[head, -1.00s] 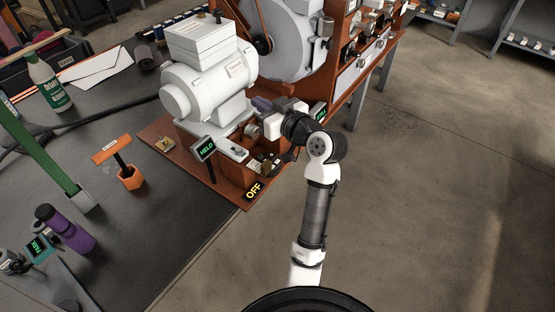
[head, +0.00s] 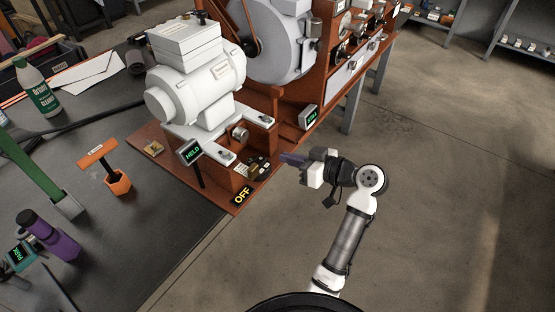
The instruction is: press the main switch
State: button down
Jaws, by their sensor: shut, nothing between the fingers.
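An OFF sign (head: 242,196) in yellow letters on black stands at the front corner of the reddish-brown machine base. Just behind it is a small dark switch unit (head: 259,168) with pale labels, which I take to be the main switch; its fine detail is too small to read. My gripper (head: 284,157) is shut and empty, pointing left. Its fingertips are just to the right of the switch unit, and I cannot tell whether they touch it.
A grey motor (head: 196,92) sits behind the switch unit. A HELD display (head: 190,152) stands on a post at left, and another small display (head: 308,117) is at the right. An orange T-handled tool (head: 116,181) stands on the dark table. Floor at right is clear.

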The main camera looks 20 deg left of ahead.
jog(key=p, duration=0.2)
send_over(261, 172)
jog(key=shift+w+d+f, duration=0.1)
jog(key=shift+w+f, duration=0.15)
jog(key=shift+f, duration=0.25)
jog(key=shift+w+d+f, duration=0.1)
jog(key=shift+w+f, duration=0.1)
jog(key=shift+f, duration=0.25)
jog(key=f, duration=0.2)
jog(key=shift+s+a+f, duration=0.1)
jog(key=shift+s+f, duration=0.1)
jog(key=shift+f, duration=0.1)
jog(key=shift+s+f, duration=0.1)
jog(key=shift+f, duration=0.7)
jog(key=b, duration=0.1)
jog(key=f+b, duration=0.1)
jog(key=shift+s+a+f+n+b, duration=0.1)
jog(key=shift+s+f+n+b, duration=0.15)
jog(key=shift+n+b, duration=0.15)
jog(key=shift+r+t, duration=0.2)
jog(key=shift+t, duration=0.1)
jog(key=shift+r, duration=0.1)
